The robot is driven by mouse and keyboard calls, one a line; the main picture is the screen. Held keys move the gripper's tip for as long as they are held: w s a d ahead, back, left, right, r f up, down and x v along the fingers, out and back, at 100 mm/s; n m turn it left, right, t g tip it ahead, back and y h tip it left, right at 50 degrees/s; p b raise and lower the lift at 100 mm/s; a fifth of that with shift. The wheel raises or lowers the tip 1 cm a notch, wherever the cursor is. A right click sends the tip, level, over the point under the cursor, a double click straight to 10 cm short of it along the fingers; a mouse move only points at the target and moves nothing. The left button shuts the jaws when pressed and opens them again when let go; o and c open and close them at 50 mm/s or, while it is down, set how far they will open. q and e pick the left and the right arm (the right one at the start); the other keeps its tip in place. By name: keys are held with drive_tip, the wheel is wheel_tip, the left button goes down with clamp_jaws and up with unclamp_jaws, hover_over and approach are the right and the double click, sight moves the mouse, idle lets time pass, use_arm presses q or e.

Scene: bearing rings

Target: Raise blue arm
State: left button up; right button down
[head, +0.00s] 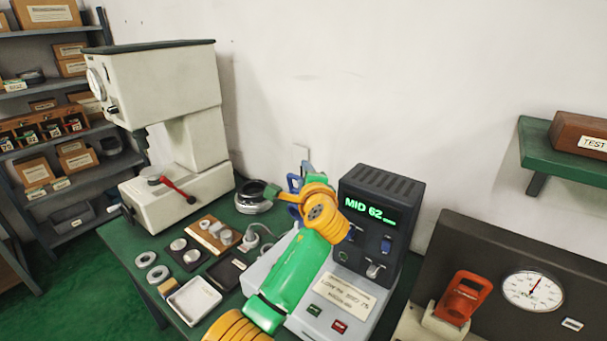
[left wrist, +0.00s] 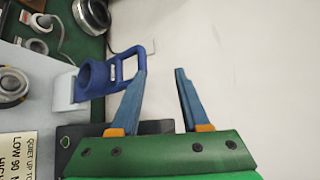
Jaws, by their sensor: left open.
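The blue arm (left wrist: 96,76) shows in the left wrist view as a dark blue piece with a round hub and an open loop handle, beside a pale block. In the head view a bit of blue (head: 293,183) shows behind my wrist, mostly hidden. My left gripper (left wrist: 160,72) is open, with nothing between its fingers but the wall behind. Its left finger overlaps the handle's right end in the wrist view; I cannot tell whether they touch. In the head view the left gripper (head: 283,194) is largely covered by its wrist. My right gripper is not in view.
A display unit (head: 370,215) reading MID 62 stands close to the right of my left wrist. An orange arm (head: 463,297) and a dial gauge (head: 533,292) are at right. Rings, a white tray (head: 194,300) and a large pale instrument (head: 165,90) stand at left.

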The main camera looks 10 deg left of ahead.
use_arm(q)
drive_tip(key=shift+a+f, duration=0.3)
drive_tip(key=shift+a, duration=0.15)
drive_tip(key=b+v, duration=0.3)
drive_tip(key=v, duration=0.3)
drive_tip(key=shift+s+r, duration=0.15)
drive_tip(key=shift+s, duration=0.15)
